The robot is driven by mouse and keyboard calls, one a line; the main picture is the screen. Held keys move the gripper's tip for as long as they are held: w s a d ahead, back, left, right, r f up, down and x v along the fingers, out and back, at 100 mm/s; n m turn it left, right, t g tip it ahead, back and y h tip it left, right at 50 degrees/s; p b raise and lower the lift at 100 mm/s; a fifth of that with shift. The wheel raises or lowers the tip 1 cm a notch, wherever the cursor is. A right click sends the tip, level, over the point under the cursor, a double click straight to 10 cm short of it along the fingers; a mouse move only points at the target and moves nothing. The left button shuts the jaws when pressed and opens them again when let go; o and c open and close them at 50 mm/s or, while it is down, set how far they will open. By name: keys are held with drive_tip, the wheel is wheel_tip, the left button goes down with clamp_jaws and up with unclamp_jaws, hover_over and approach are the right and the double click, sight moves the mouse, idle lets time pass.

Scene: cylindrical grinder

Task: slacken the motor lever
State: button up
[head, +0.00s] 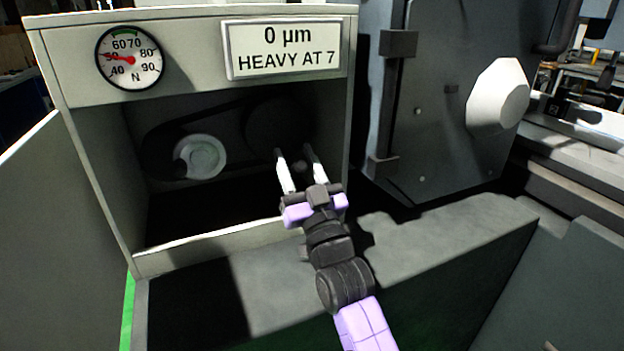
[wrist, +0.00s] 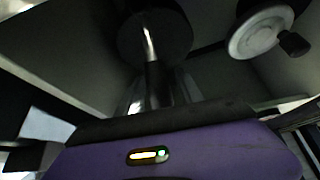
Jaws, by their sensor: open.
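My gripper (head: 294,151) is open and reaches into the open-fronted housing, with its two pale fingers apart. A small dark rounded knob (head: 299,167) shows between the fingers in the head view; it may be the end of the motor lever. In the wrist view a dark upright cylinder (wrist: 157,85) stands in front of my gripper's purple body, below a dark round disc (wrist: 155,35). I cannot tell whether the fingers touch it. The lever's full shape and angle are hidden in shadow.
A pale pulley (head: 201,157) with a dark belt sits left inside the housing. The gauge (head: 130,58) needle points left, near 50; its green band is at the top. A sign (head: 285,48) reads "0 µm HEAVY AT 7".

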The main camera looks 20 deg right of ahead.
sight(299, 167)
drive_tip(key=s+f, duration=0.1)
drive_tip(key=s, duration=1.2)
drive_tip(key=shift+s+p, duration=0.3)
